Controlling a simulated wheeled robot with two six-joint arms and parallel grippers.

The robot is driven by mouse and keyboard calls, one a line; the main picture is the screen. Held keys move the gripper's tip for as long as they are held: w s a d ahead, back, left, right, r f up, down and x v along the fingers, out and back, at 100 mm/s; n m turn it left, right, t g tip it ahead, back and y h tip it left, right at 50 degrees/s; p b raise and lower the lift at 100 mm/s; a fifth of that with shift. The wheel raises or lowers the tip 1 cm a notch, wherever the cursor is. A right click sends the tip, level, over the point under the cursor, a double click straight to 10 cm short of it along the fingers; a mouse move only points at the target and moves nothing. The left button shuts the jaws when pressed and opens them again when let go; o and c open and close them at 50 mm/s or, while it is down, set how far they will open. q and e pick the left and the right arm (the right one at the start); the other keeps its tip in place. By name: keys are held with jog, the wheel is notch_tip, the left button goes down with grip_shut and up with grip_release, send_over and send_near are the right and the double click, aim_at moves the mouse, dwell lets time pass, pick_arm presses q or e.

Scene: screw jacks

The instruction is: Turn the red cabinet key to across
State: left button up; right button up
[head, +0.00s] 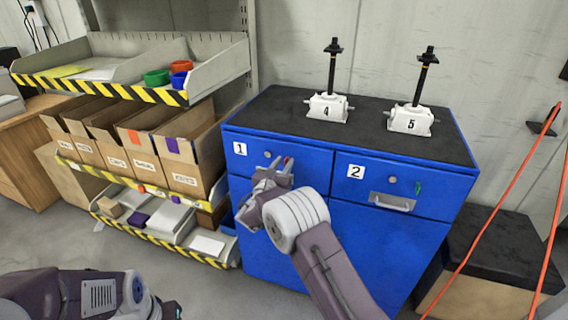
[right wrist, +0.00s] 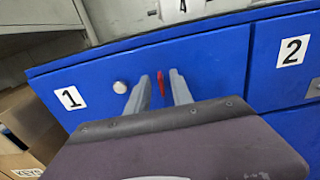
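The red key (right wrist: 161,88) sits in the front of the blue cabinet's drawer 1. In the right wrist view its narrow bow stands nearly upright, slightly tilted. My right gripper (right wrist: 160,76) has its two fingers apart, one on each side of the key, with a visible gap to each finger. In the head view my right gripper (head: 281,164) is at the drawer front and partly hides the red key (head: 287,163). My left arm shows at the bottom left of the head view, but its fingers cannot be seen.
The blue cabinet (head: 330,235) also has drawer 2 with a green key (head: 418,187) and a metal handle (head: 392,202). A round silver knob (right wrist: 120,87) is left of the red key. Screw jacks 4 (head: 328,108) and 5 (head: 411,120) stand on top. A shelf with boxes (head: 170,165) is left.

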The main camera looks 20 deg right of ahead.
jog(key=shift+w+d, duration=0.2)
jog(key=shift+w, duration=0.1)
grip_shut()
jog(key=shift+s+d+f+m+b, duration=0.15)
jog(key=shift+m+b, duration=2.85)
jog(key=shift+b, duration=1.65)
jog(key=shift+s+d+f+m+b, duration=0.1)
jog(key=shift+f+m+b, duration=0.1)
jog(key=shift+m+b, duration=3.65)
jog(key=shift+s+d+f+m+b, duration=0.15)
jog(key=shift+m+b, duration=2)
jog(key=shift+b, duration=3.3)
jog(key=shift+w+a, duration=0.1)
jog(key=shift+r, duration=0.1)
